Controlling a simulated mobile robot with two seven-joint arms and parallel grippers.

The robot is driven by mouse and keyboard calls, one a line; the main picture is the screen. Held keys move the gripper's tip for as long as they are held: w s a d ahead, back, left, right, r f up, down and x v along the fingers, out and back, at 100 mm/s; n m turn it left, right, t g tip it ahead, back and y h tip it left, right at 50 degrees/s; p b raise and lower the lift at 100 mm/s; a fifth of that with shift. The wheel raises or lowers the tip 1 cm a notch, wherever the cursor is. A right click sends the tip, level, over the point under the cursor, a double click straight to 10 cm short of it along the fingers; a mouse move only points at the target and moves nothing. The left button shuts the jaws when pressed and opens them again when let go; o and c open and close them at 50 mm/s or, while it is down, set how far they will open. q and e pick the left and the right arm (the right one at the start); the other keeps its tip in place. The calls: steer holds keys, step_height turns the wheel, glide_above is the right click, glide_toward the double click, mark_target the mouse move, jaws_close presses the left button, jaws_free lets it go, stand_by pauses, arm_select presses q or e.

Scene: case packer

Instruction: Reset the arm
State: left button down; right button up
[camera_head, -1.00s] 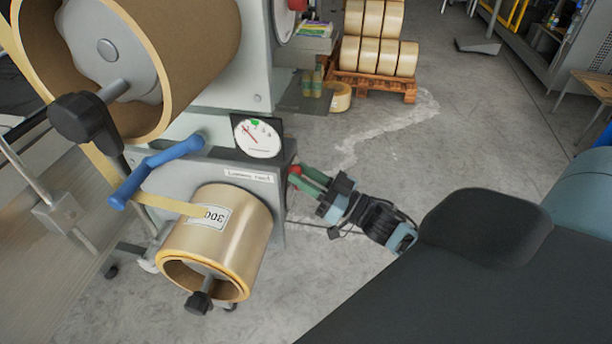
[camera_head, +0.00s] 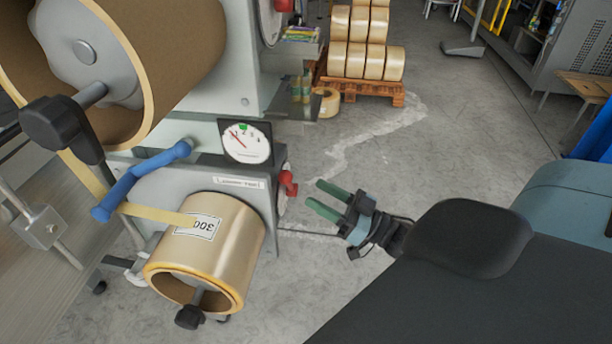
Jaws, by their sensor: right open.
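My right gripper (camera_head: 326,198) is open and empty, with two green fingers pointing left toward the machine. It is apart from the red knob (camera_head: 288,184) on the machine's side, a little to the knob's right. My right arm (camera_head: 470,238) comes in from the lower right. A round gauge (camera_head: 246,143) with a red needle sits on the machine just above and left of the knob. My left gripper does not show.
The machine carries a large brown roll (camera_head: 165,60) and a lower tape roll (camera_head: 215,250). A blue handle (camera_head: 140,180) sticks out at its left. A pallet (camera_head: 365,90) with stacked rolls stands at the back. Open concrete floor lies right of the machine.

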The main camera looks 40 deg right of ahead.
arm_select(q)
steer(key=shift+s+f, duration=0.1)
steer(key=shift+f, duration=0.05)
arm_select(e)
steer(key=shift+s+d+f, duration=0.15)
steer(key=shift+s+d, duration=0.15)
steer(key=shift+s, duration=0.3)
steer(key=s+a+f+m+g+h+p, duration=0.4)
steer(key=s+f+h, duration=0.4)
steer(key=f, duration=0.5)
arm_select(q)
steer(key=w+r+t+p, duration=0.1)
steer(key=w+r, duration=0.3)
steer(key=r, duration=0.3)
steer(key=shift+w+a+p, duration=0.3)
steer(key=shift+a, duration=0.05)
arm_select(e)
steer(key=s+a+f+n+g, duration=0.1)
steer(key=s+a+f+g, duration=0.2)
steer(key=s, duration=0.5)
steer(key=s+a+f+n+g, duration=0.1)
steer(key=s+a+f+g, duration=0.2)
steer(key=s+a+f, duration=0.3)
steer(key=shift+s+a+n+g+y, duration=0.3)
steer(key=shift+s+a, duration=0.6)
steer(key=shift+s, duration=0.2)
